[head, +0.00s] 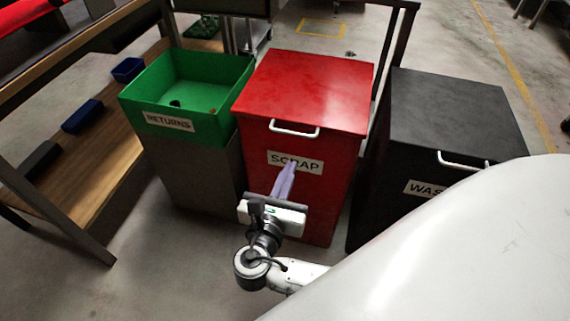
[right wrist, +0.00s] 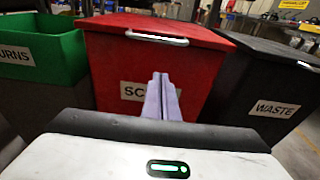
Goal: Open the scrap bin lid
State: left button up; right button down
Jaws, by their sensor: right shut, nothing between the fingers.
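The red scrap bin (head: 290,195) stands in the middle of the head view, with its flat red lid (head: 312,88) closed on top. A pale bar handle (head: 294,130) sits at the lid's front edge, and a SCRAP label is on the front below it. My right gripper (head: 287,168) is shut and empty, its pale fingers pointing at the bin and covering part of the label. In the right wrist view the handle (right wrist: 157,38) is above the fingertips (right wrist: 160,76), apart from them in the picture. Whether the fingers touch the bin front I cannot tell. My left gripper is not in view.
An open green returns bin (head: 188,88) stands to the left, and a black waste bin (head: 455,105) with a closed lid and handle to the right. A wooden shelf (head: 100,165) with blue bins is at far left. My white body covers the lower right.

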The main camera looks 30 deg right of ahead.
jog(key=w+d+r+b, duration=0.1)
jog(key=w+d+r, duration=0.2)
jog(key=d, duration=0.1)
jog(key=shift+w+d, duration=0.15)
jog(key=shift+w, duration=0.15)
